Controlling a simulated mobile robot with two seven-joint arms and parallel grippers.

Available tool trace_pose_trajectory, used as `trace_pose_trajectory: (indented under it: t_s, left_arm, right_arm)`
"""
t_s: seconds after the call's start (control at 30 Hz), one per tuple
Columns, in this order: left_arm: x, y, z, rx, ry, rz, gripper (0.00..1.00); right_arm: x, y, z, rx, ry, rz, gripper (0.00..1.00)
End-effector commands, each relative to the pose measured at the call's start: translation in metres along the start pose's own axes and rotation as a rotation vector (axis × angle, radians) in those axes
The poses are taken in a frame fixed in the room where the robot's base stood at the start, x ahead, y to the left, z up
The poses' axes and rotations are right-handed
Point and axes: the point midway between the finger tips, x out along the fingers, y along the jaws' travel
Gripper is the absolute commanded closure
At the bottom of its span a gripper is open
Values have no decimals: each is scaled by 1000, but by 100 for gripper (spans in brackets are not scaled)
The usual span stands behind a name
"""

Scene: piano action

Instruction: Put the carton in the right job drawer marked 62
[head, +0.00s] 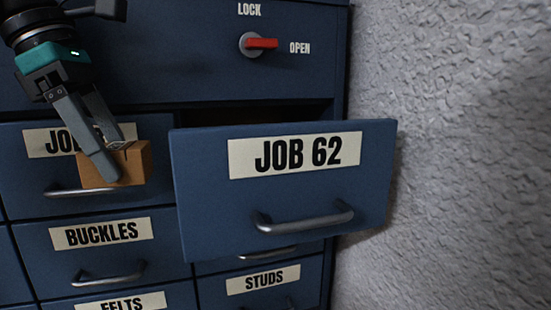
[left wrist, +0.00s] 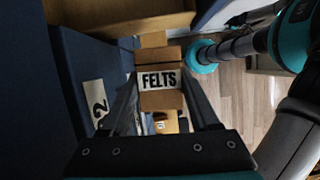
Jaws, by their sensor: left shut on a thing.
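My left gripper (head: 112,158) is shut on a small brown carton (head: 130,168), held in front of a drawer on the left whose label begins "JO" and is partly hidden. In the left wrist view the carton (left wrist: 160,102) sits between the two fingers and its face reads FELTS. The drawer marked JOB 62 (head: 290,205) stands pulled out, right of the carton, with the carton apart from it. Its inside is mostly hidden behind its front. My right gripper is not in view.
A red lock handle (head: 262,43) above points to OPEN. Drawers marked BUCKLES (head: 60,265), FELTS and STUDS (head: 225,300) lie below and look closed. A rough grey wall (head: 460,150) stands close on the right. A dark gap shows above the open drawer's front.

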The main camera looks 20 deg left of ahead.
Motion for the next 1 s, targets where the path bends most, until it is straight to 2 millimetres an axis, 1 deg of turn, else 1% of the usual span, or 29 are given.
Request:
trace_pose_trajectory:
  t_s: [0.03,0.1,0.17,0.27,0.37,0.5,0.63,0.9,1.0]
  left_arm:
    - [-9,-1,1,-22,-1,11,100]
    - [-13,-2,1,-44,0,20,100]
    - [-13,-2,2,-54,0,24,100]
    - [-8,0,10,-59,3,26,100]
    - [1,2,26,-57,3,22,100]
    - [11,6,52,-56,2,21,100]
    - [20,11,77,-56,2,21,100]
    - [40,20,130,-55,2,19,100]
    - [47,23,148,-57,3,21,100]
  right_arm:
    - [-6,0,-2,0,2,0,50]
    - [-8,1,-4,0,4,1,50]
    - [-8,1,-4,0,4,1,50]
    - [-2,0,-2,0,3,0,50]
    - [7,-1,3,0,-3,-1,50]
    - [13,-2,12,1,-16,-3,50]
    - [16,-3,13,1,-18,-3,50]
    - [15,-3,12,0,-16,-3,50]
    - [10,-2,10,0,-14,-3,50]
